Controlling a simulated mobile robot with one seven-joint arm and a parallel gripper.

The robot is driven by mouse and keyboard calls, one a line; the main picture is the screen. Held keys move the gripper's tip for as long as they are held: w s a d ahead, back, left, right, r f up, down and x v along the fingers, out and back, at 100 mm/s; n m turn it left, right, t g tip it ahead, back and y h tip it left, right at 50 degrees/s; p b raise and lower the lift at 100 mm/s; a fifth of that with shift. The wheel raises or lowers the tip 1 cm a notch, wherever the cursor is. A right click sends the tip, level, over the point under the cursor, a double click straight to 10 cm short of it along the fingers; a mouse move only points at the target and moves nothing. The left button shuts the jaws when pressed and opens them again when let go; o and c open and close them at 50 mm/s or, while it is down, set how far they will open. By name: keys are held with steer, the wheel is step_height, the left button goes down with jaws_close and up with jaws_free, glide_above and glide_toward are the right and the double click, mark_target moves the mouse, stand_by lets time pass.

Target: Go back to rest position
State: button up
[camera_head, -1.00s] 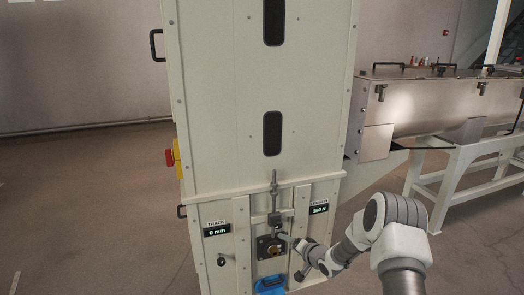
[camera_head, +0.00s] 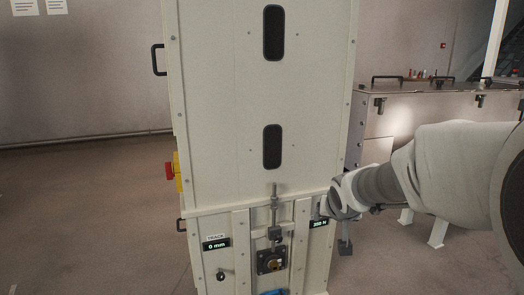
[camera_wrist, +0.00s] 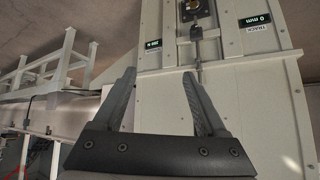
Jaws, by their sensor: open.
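My gripper (camera_wrist: 159,74) is open and empty in the wrist view. Its two dark fingers stand apart in front of the cream cabinet. In the head view my arm reaches in from the right and its end is beside the lower right edge of the tall cream cabinet (camera_head: 220,105). Most of the fingers are hard to make out there. The cabinet's lower panel has a threaded rod with a block (camera_head: 275,232), a square bearing plate (camera_head: 271,260), a TRACK display (camera_head: 216,244) reading 0 mm and a second display (camera_head: 319,223), partly covered by my arm.
A steel trough machine (camera_head: 420,100) on a pale frame stands at the right behind my arm. A red and yellow switch (camera_head: 174,171) sticks out on the cabinet's left side. The floor (camera_head: 80,210) at left is clear.

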steer(key=s+a+r+n+g+y+p, duration=0.1)
steer(key=s+r+g, duration=0.1)
steer(key=s, duration=1.2)
steer(key=s+a+r+n+g+p, duration=0.1)
steer(key=s+a+r, duration=0.1)
steer(key=s, duration=1.2)
step_height(320, 180, up, 27)
steer(key=p, duration=2.6)
